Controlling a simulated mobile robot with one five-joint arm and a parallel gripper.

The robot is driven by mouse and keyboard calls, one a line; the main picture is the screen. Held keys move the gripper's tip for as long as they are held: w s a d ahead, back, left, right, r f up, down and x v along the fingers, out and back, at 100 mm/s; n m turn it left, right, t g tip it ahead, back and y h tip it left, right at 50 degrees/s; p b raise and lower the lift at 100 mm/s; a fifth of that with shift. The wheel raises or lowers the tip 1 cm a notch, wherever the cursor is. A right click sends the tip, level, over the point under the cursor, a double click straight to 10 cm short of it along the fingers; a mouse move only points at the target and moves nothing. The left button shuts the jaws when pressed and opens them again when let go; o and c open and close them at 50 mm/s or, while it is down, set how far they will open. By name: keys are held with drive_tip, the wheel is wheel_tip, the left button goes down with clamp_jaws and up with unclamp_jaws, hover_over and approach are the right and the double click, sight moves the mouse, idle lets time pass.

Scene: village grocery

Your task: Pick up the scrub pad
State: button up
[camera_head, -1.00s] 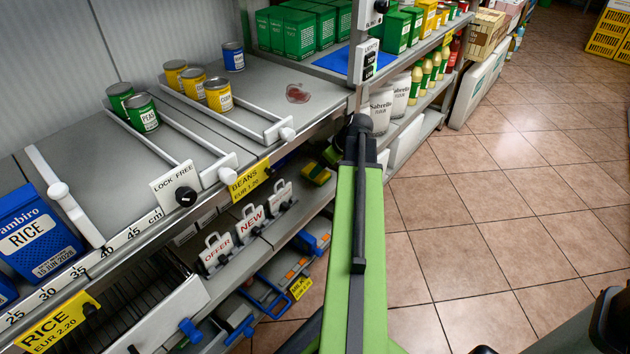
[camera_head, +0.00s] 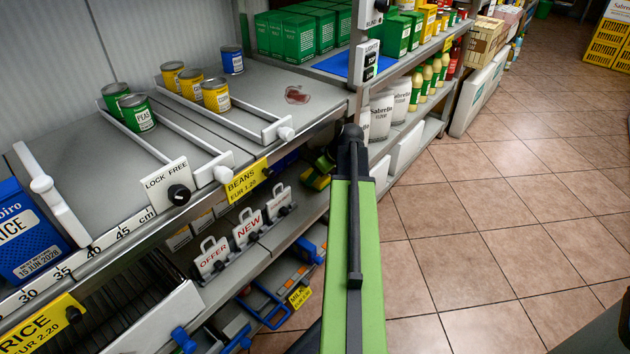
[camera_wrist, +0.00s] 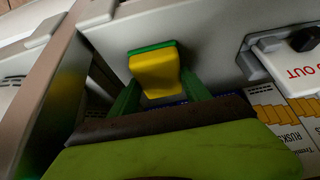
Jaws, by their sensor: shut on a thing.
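The scrub pad (camera_wrist: 154,74) is yellow with a green layer along its top edge in the wrist view. My gripper (camera_wrist: 160,86) has its two green fingers on either side of the pad and is shut on it. The pad is in front of a pale grey shelf surface; whether it touches that surface I cannot tell. In the head view, the scrub pad (camera_head: 315,179) is a small yellow and green patch below the top shelf's edge, partly hidden. My arm hides much of the gripper there.
The top shelf (camera_head: 120,190) holds cans, dividers and a reddish spill (camera_head: 297,95). Below it stand OFFER and NEW signs (camera_head: 248,228).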

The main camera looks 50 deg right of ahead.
drive_tip(key=shift+c, duration=0.6)
drive_tip(key=shift+r, duration=0.15)
drive_tip(key=shift+r+p, duration=0.3)
drive_tip(key=shift+p, duration=0.1)
wheel_tip(320, 180, up, 3)
drive_tip(key=p, duration=0.3)
drive_tip(key=s+d, duration=0.1)
drive_tip(key=s, duration=1.7)
drive_tip(key=shift+d+f, duration=0.2)
drive_tip(key=shift+d, duration=0.05)
